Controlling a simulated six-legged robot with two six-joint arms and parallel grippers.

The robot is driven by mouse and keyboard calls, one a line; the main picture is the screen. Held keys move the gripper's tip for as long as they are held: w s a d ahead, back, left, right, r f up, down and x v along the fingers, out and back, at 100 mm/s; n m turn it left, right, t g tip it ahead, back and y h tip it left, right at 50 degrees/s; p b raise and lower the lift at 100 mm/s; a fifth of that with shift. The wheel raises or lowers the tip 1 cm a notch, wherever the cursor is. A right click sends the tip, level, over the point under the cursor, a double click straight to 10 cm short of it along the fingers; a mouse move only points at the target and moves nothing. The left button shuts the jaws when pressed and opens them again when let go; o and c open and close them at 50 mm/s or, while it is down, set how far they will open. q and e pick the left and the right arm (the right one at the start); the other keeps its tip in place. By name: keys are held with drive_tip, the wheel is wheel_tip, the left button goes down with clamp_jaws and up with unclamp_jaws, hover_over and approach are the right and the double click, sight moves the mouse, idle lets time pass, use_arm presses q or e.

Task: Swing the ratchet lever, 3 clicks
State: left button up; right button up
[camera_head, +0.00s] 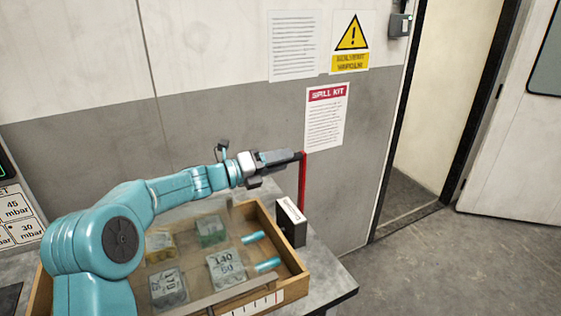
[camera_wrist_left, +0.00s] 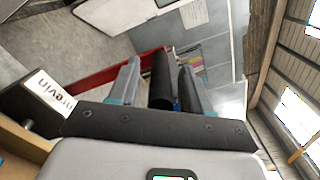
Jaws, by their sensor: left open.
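The ratchet lever (camera_head: 302,184) is a thin red bar standing upright beside a dark box with a white label (camera_head: 292,221) at the table's back right corner. In the left wrist view the red bar (camera_wrist_left: 95,84) runs to a black grip (camera_wrist_left: 162,82). My left gripper (camera_head: 297,156) is at the lever's top end. In the left wrist view its two fingers (camera_wrist_left: 159,66) are open, one on each side of the black grip, with gaps visible. The labelled box (camera_wrist_left: 48,95) also shows there at left. My right gripper is not in view.
A wooden tray (camera_head: 296,281) with several numbered blocks and teal pegs (camera_head: 267,265) lies below my left arm. The wall with a spill kit sheet (camera_head: 326,117) stands close behind the lever. Open floor (camera_head: 450,265) lies to the right.

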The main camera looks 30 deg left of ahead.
use_arm(q)
drive_tip(key=b+v, duration=0.3)
drive_tip(key=v, duration=1.2)
drive_tip(key=shift+s+a, duration=0.2)
drive_tip(key=shift+a, duration=0.1)
drive_tip(key=shift+f, duration=0.1)
